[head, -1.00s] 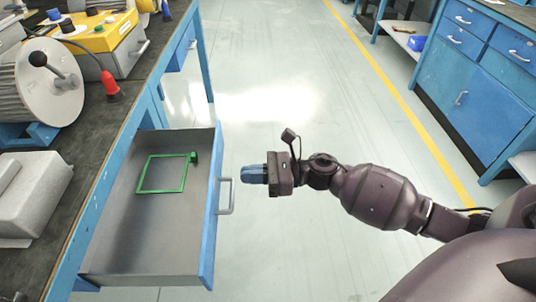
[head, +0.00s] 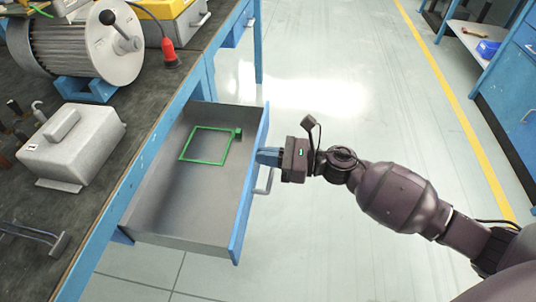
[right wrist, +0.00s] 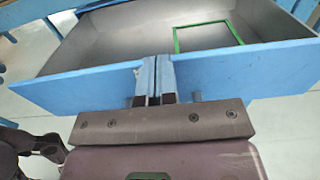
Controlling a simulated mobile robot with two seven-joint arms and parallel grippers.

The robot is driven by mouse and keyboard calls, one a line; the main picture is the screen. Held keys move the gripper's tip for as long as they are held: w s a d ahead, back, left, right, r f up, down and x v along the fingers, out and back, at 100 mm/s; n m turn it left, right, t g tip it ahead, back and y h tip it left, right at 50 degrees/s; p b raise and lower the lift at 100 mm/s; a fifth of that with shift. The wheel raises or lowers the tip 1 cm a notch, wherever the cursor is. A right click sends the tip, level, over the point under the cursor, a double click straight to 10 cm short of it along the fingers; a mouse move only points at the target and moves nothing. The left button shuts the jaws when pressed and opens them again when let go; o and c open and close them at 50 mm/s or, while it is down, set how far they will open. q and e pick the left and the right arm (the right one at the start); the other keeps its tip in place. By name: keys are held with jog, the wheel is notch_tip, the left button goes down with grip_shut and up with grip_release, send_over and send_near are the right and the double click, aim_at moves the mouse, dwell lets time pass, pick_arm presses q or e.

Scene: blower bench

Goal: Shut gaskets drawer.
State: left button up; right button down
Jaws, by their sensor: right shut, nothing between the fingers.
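The gaskets drawer (head: 165,222) is pulled out from the bench, with a blue front (head: 245,215) and a grey handle (head: 265,182). A green square gasket (head: 183,157) lies inside on the drawer floor. My right gripper (head: 260,156) is shut and empty, with its fingertips at the outer face of the drawer front, just beyond the handle. In the right wrist view the blue fingers (right wrist: 154,78) reach the middle of the drawer front (right wrist: 85,88); whether they press on it I cannot tell. The handle is mostly hidden there. My left gripper is not in view.
The bench top (head: 95,200) on the left holds a grey motor (head: 80,50), a grey metal block (head: 75,145) and a red-tipped cable (head: 169,52). A blue cabinet (head: 505,95) stands at the right. The floor between is clear.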

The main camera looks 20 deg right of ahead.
jog(key=x, duration=1.8)
jog(key=shift+w+a, duration=0.1)
jog(key=shift+w, duration=0.05)
